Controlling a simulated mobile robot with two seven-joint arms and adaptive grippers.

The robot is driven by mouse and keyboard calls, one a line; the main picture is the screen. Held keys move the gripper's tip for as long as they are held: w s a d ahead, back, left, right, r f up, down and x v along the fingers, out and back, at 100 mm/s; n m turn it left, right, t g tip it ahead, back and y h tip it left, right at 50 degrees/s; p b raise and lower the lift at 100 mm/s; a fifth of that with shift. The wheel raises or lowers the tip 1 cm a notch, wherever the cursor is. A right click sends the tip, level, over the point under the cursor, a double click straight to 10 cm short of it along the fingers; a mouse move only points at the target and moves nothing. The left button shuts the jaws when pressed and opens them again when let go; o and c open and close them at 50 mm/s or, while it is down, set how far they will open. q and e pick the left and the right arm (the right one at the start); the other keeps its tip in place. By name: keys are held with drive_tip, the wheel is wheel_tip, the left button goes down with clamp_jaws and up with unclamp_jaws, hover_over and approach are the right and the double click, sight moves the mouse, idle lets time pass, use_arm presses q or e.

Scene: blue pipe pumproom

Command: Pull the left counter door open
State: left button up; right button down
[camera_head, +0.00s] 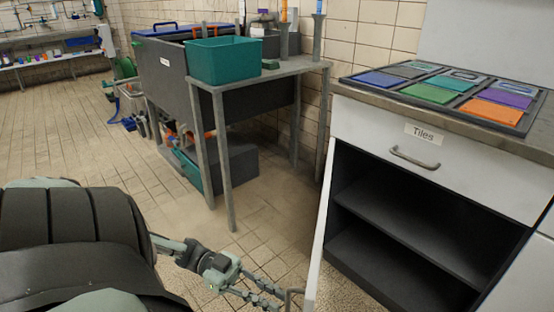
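The left counter door (318,236) is a white panel seen nearly edge-on at the left side of the counter (385,134). It stands swung open, and the dark cabinet inside with its shelf (412,234) shows. A metal door handle (292,297) shows on the door's outer face at the bottom edge of the picture. My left gripper (279,298) comes in from the lower left. Its two fingers are apart, with their tips right at the handle; whether they touch it I cannot tell. My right gripper is not in view.
A drawer labelled "Tiles" (414,158) is shut above the opening. A tray of coloured tiles (440,94) lies on the countertop. A grey table (262,75) with a teal bin (222,62) stands behind the door. Tiled floor (85,130) is free at left.

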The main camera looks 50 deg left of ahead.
use_arm(q)
drive_tip(key=v, duration=1.2)
drive_tip(key=shift+d, duration=0.1)
clamp_jaws()
